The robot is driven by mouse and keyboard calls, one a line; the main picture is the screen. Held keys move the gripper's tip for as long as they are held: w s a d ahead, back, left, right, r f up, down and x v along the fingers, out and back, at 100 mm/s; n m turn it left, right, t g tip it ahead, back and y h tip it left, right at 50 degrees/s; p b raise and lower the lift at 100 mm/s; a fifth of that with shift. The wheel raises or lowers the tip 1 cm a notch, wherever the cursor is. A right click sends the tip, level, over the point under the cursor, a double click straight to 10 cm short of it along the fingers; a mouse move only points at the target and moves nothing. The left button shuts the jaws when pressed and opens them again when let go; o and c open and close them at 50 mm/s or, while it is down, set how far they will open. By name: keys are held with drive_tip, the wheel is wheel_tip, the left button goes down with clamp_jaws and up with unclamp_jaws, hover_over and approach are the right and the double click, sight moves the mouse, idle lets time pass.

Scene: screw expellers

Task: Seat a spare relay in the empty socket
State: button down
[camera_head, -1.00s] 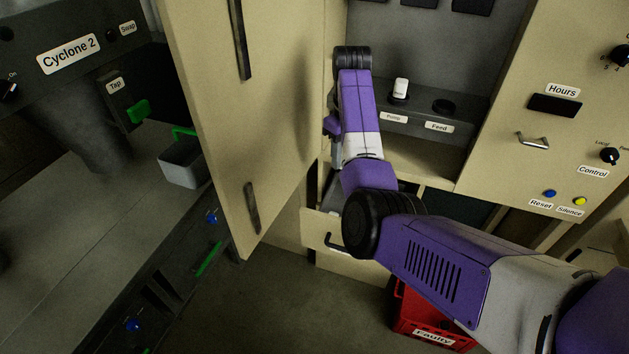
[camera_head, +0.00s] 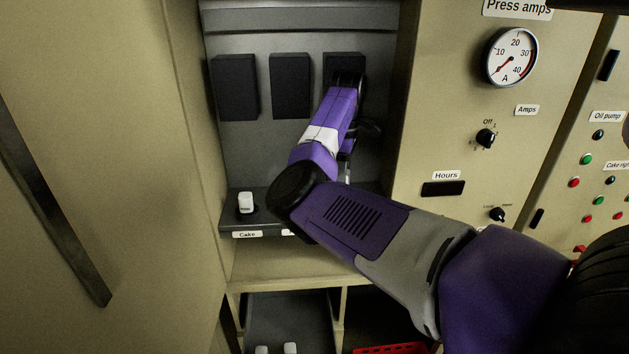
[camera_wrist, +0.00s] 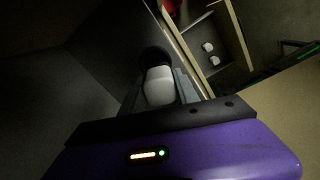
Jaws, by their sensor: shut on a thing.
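In the wrist view my gripper (camera_wrist: 158,82) is shut on a white relay (camera_wrist: 159,88). A dark round socket (camera_wrist: 153,56) lies just beyond the relay's far end; I cannot tell whether they touch. In the head view my arm hides the gripper's jaws and most of the socket shelf (camera_head: 262,221). Another white relay (camera_head: 245,203) stands upright in the socket above the "Cake" label. Two more white relays (camera_head: 290,348) lie in the open drawer (camera_head: 287,312) below, and they also show in the wrist view (camera_wrist: 208,47).
Several black boxes (camera_head: 234,87) line the cabinet's back wall above the shelf. The open cabinet door (camera_head: 100,150) stands at left. A panel with an amps gauge (camera_head: 511,57) closes in the right side. A red crate (camera_head: 392,348) shows at the bottom.

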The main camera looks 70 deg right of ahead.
drive_tip(key=shift+s+d+r, duration=0.1)
drive_tip(key=shift+d+r, duration=0.05)
drive_tip(key=shift+d, duration=0.15)
drive_tip(key=shift+d+n, duration=0.2)
drive_tip(key=shift+n, duration=0.1)
drive_tip(key=shift+f, duration=1.3)
wheel_tip(320, 180, down, 3)
drive_tip(key=shift+f+b, duration=0.1)
drive_tip(key=shift+b, duration=1.15)
drive_tip(key=shift+s+p, duration=0.1)
drive_tip(key=shift+p, duration=1.1)
drive_tip(key=shift+f, duration=0.6)
drive_tip(key=c, duration=1.2)
unclamp_jaws()
